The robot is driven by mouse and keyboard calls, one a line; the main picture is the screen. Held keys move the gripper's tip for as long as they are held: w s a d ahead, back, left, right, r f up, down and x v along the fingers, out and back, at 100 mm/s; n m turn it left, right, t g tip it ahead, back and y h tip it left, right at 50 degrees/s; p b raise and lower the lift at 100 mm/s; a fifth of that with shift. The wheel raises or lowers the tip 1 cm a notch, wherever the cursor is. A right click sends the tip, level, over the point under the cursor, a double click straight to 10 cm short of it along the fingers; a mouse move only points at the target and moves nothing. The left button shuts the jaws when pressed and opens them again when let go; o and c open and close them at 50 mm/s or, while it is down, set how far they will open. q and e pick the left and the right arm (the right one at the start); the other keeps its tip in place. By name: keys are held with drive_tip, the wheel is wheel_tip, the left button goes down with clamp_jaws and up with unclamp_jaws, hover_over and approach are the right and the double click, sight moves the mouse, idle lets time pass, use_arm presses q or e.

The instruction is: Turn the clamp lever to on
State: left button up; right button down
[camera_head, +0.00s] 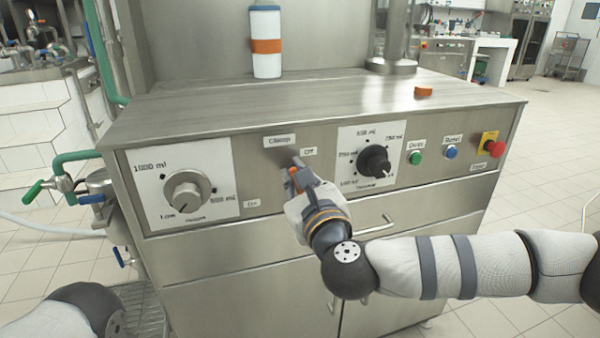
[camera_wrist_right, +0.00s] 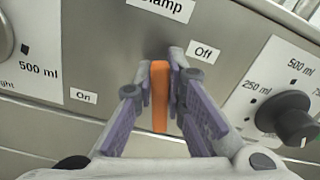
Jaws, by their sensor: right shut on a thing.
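The clamp lever (camera_wrist_right: 159,98) is orange and sticks out of the steel front panel below the "Clamp" label (camera_head: 279,141). In the right wrist view it stands between the "On" label (camera_wrist_right: 83,96) on the left and the "Off" label (camera_wrist_right: 204,52) on the upper right. My right gripper (camera_wrist_right: 160,88) is shut on the lever, with one purple-grey finger on each side. In the head view my right gripper (camera_head: 295,178) hides most of the lever. My left gripper is out of view; only part of that arm shows at lower left.
A left dial (camera_head: 186,191) and a black right knob (camera_head: 374,161) flank the lever. Green and blue buttons (camera_head: 415,157) and a red emergency stop (camera_head: 489,140) are further right. A white bottle (camera_head: 265,58) stands on top.

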sight(276, 182)
drive_tip(key=n, duration=0.1)
drive_tip(key=a+n, duration=0.1)
drive_tip(key=n, duration=0.1)
drive_tip(key=shift+s+f, duration=0.15)
drive_tip(key=shift+s, duration=0.05)
drive_tip(key=n, duration=0.1)
drive_tip(key=n+p, duration=0.1)
drive_tip(key=n, duration=0.1)
drive_tip(key=a+f+n, duration=0.1)
drive_tip(key=shift+s, duration=0.15)
drive_tip(key=n, duration=0.1)
drive_tip(key=f+n+p, duration=0.1)
drive_tip(key=n, duration=0.3)
drive_tip(key=shift+s+a+f, duration=0.1)
drive_tip(key=shift+a+f, duration=0.2)
drive_tip(key=shift+f, duration=0.05)
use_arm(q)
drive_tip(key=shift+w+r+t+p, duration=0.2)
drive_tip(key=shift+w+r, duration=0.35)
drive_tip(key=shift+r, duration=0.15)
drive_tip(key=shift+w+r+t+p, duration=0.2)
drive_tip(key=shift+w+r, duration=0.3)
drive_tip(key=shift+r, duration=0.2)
use_arm(e)
drive_tip(key=shift+f+n, duration=0.45)
drive_tip(key=shift+n, duration=0.75)
drive_tip(key=c, duration=1.6)
unclamp_jaws()
drive_tip(key=shift+c, duration=0.2)
drive_tip(key=shift+o, duration=0.2)
